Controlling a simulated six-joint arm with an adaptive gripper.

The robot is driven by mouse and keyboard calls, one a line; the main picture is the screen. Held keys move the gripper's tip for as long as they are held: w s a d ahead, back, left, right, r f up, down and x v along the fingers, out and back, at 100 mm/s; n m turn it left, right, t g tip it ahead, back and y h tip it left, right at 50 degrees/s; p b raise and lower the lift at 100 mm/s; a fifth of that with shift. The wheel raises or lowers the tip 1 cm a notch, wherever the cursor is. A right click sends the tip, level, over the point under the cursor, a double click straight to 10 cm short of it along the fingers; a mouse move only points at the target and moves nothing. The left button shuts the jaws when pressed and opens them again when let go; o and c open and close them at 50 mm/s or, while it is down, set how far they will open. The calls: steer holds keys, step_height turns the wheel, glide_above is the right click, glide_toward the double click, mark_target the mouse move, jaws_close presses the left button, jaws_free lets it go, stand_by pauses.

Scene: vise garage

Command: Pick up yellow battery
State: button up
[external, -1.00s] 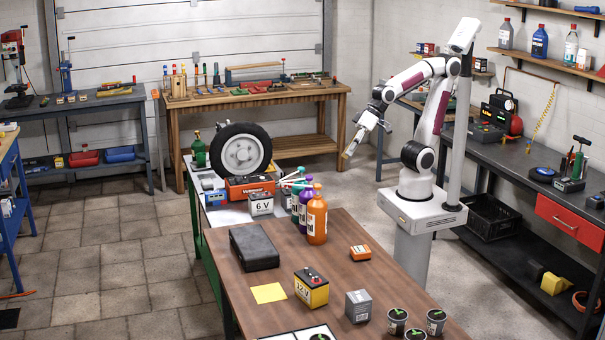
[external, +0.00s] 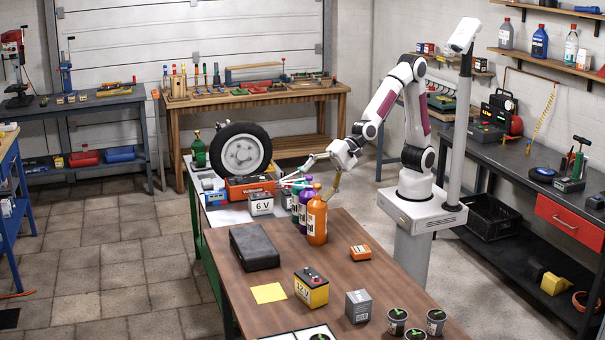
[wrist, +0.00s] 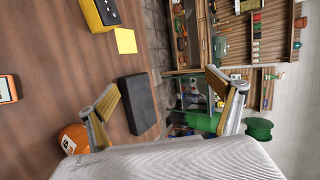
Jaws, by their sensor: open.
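The yellow battery (external: 311,288), marked 12 V with a dark top, stands upright on the brown table (external: 210,250). It also shows in the wrist view at the top left, cut by the frame edge (wrist: 90,12). My gripper (external: 323,174) is open and empty. It is above the far part of the table, near the tops of the orange and purple bottles, well apart from the yellow battery. In the wrist view my two fingers (wrist: 170,104) are spread wide, with the black case (wrist: 138,102) beyond the left finger.
The orange bottle (external: 317,218) and purple bottle (external: 305,208) stand close under my gripper. A 6 V battery (external: 261,203), red-orange charger (external: 250,187) and wheel (external: 240,150) are further back. A yellow sheet (external: 268,293), grey box (external: 358,305) and small orange box (external: 360,252) lie around the yellow battery.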

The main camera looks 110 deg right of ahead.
steer(key=w+a+f+m+t, duration=0.1)
steer(key=w+a+f+m, duration=0.4)
steer(key=a, duration=0.2)
steer(key=m+t, duration=0.5)
steer(key=m, duration=0.7)
glide_toward(302, 282)
steer(key=shift+s+a+r, duration=0.1)
steer(key=shift+s+a, duration=0.1)
steer(key=shift+s, duration=0.05)
steer(key=shift+s+a+f+m+t, duration=0.15)
steer(key=shift+s+f+m+t, duration=0.15)
steer(key=shift+s+f+m, duration=0.15)
steer(key=shift+w, duration=0.1)
steer(key=shift+x, duration=1.3)
steer(key=shift+w, duration=0.1)
steer(key=shift+d+x, duration=0.1)
steer(key=shift+x, duration=1.15)
steer(key=shift+d+x, duration=0.15)
steer(key=shift+x, duration=1.1)
